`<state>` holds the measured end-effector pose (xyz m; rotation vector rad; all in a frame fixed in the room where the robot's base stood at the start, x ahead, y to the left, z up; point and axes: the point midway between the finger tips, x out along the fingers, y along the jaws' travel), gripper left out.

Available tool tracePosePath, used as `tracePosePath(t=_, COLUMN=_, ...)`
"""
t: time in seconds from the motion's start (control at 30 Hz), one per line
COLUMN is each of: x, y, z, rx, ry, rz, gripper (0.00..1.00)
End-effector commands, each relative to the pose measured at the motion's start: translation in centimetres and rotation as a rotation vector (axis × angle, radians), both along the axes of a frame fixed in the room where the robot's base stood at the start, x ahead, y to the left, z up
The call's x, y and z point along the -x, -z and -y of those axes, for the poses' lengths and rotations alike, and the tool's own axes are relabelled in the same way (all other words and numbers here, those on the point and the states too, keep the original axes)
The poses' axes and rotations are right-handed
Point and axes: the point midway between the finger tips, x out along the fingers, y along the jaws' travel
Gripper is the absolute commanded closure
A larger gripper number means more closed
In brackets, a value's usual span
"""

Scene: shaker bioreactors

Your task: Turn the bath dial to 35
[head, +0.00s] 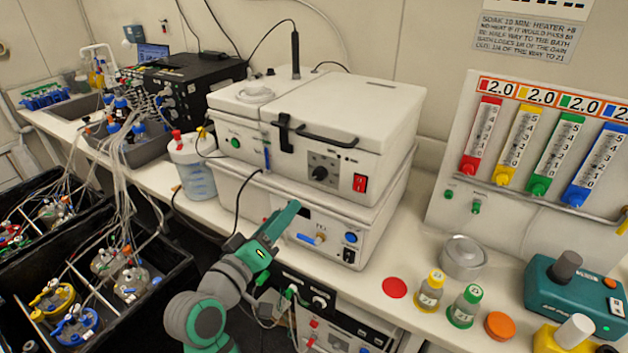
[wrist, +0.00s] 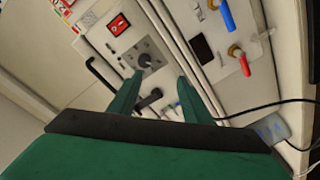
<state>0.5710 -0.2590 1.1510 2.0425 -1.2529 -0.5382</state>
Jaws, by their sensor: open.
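The bath dial (head: 320,172) is a black knob on a dark square plate on the front of the white water bath (head: 345,155). In the wrist view the dial (wrist: 146,61) shows just beyond my fingertips, nearer the left finger. The scale marks are too small to read. My gripper (head: 288,214) is in front of the bath, below and left of the dial in the head view. In the wrist view its two green fingers (wrist: 160,77) are apart with nothing between them. The gripper appears clear of the dial.
A red switch (head: 360,183) sits right of the dial. A black handle (head: 325,134) and a latch (head: 284,132) stick out above it. The lower unit (head: 335,222) has a blue-handled tap (head: 307,239). A black cable (head: 240,210) hangs left of my gripper. Bottles (head: 465,306) stand at right.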

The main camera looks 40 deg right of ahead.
Motion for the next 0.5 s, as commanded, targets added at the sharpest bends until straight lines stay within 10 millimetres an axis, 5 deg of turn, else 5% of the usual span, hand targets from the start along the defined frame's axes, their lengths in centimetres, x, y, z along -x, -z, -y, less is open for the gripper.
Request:
tracePosePath(t=0.2, x=0.7, y=-2.8, z=1.2, rx=-0.01, ry=0.074, rz=0.022, gripper=0.56)
tracePosePath(t=0.5, x=-0.3, y=-2.9, z=4.4, rx=-0.011, ry=0.083, rz=0.023, gripper=0.56)
